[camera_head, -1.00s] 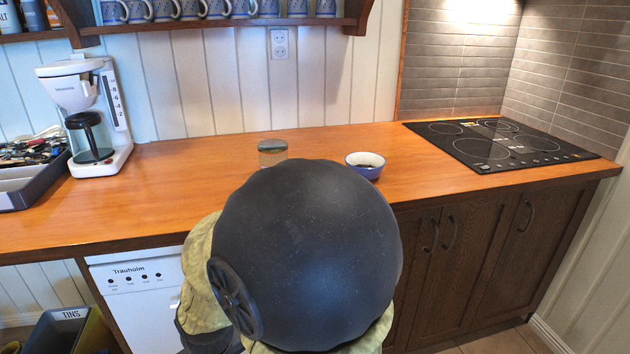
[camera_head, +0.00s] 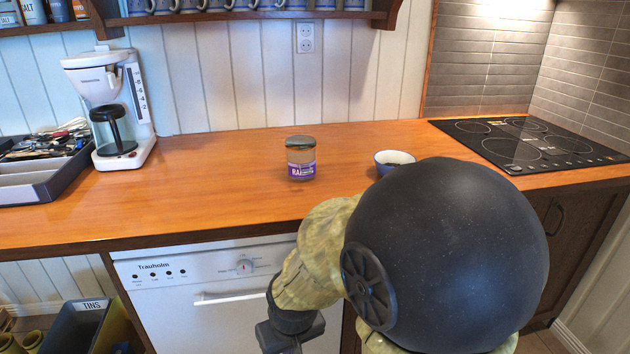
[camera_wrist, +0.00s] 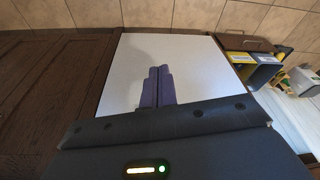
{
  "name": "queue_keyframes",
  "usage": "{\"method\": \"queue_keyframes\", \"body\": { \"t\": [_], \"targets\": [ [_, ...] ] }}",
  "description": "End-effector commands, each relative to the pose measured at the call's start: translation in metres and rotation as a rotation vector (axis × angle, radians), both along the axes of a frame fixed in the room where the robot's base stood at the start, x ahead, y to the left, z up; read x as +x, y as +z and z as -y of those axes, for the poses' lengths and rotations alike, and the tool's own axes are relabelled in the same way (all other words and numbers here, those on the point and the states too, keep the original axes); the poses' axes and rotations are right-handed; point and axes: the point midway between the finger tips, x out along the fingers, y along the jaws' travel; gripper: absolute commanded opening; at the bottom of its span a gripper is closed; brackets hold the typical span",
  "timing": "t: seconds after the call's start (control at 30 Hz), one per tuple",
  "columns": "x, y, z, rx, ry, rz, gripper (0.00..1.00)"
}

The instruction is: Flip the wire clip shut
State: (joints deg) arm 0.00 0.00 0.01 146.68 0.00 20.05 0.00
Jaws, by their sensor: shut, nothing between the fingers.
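A glass jar (camera_head: 300,158) with a green-grey lid and a purple label stands upright on the wooden counter in the head view. No wire clip can be made out on it at this size. My gripper (camera_wrist: 158,86) shows in the wrist view with its two purple-grey fingers together and nothing between them. It points at the white dishwasher front (camera_wrist: 190,65), below the counter and apart from the jar. The jar is not in the wrist view. In the head view my arm covers the counter's front right part, and my fingertips cannot be seen.
A blue-and-white bowl (camera_head: 392,160) stands right of the jar, partly behind my arm. A coffee maker (camera_head: 140,105) and a utensil tray (camera_head: 62,185) are at the left. A black hob (camera_head: 530,145) is at the right. The counter left of the jar is clear.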

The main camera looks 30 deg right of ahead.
Motion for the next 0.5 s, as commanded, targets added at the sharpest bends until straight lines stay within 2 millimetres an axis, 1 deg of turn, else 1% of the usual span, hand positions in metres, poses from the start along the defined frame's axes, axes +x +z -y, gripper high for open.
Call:
{"method": "queue_keyframes", "body": {
  "t": [0.17,0.27,0.37,0.47,0.5],
  "targets": [
    [0.001,0.001,0.000,0.003,-0.013,0.003,0.00],
    [0.008,0.005,0.001,0.020,-0.071,0.018,0.00],
    [0.022,0.011,0.002,0.062,-0.204,0.050,0.00],
    [0.041,0.018,0.005,0.137,-0.398,0.098,0.00],
    [0.049,0.022,0.006,0.177,-0.488,0.120,0.00]
  ]
}}
